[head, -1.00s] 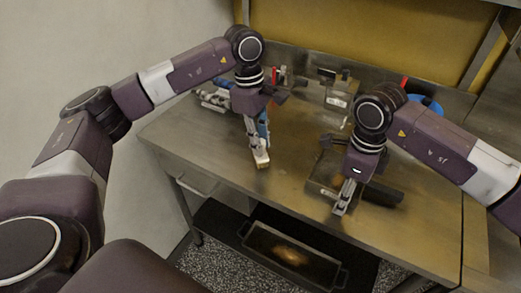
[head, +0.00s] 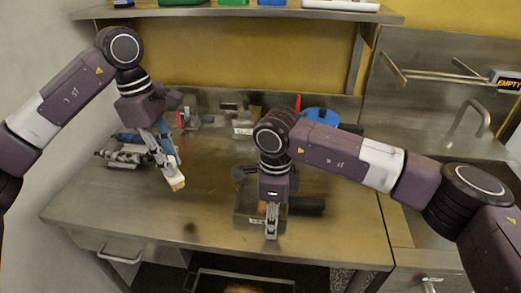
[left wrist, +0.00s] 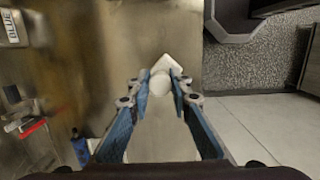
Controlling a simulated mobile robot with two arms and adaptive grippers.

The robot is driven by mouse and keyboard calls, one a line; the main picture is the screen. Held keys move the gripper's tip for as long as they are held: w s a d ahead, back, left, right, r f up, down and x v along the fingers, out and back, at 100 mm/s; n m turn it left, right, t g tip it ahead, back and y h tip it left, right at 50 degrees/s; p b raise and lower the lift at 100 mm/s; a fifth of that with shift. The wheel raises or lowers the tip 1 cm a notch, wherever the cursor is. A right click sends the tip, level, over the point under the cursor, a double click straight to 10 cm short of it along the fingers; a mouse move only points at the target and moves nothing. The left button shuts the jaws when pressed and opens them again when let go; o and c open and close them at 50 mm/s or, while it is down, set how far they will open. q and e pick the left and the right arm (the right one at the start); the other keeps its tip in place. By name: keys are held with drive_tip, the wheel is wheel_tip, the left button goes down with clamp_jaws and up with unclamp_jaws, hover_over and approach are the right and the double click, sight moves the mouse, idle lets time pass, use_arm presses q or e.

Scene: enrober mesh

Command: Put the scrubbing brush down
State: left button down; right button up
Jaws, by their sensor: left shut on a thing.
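My left gripper (head: 170,172) is shut on the scrubbing brush (head: 178,183), which has a pale body and a tan end. The brush points down over the left part of the steel table (head: 130,205); whether it touches the top I cannot tell. In the left wrist view the brush (left wrist: 160,82) shows white between the blue-padded fingers. My right gripper (head: 271,226) points down at the front of a dark tray-like block (head: 245,215) near the table's front edge. Its fingers look close together, but their grip is unclear.
Metal fittings (head: 127,150) lie at the table's left, and a small labelled block (head: 243,128) stands at the back. A blue round thing (head: 320,116) is behind my right arm. A shelf (head: 230,13) overhangs the back. Bare table lies between the grippers.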

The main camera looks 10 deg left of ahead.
use_arm(q)
drive_tip(key=shift+r, duration=0.15)
idle(0.5)
wheel_tip(320, 180, down, 10)
drive_tip(key=shift+f, duration=0.1)
idle(0.5)
drive_tip(key=shift+f, duration=0.1)
drive_tip(key=c, duration=1.8)
unclamp_jaws()
drive_tip(key=shift+o, duration=0.2)
drive_tip(key=r, duration=0.4)
drive_tip(key=a+r, duration=0.1)
drive_tip(key=r, duration=0.7)
drive_tip(key=shift+a+r, duration=0.1)
drive_tip(key=shift+a, duration=0.3)
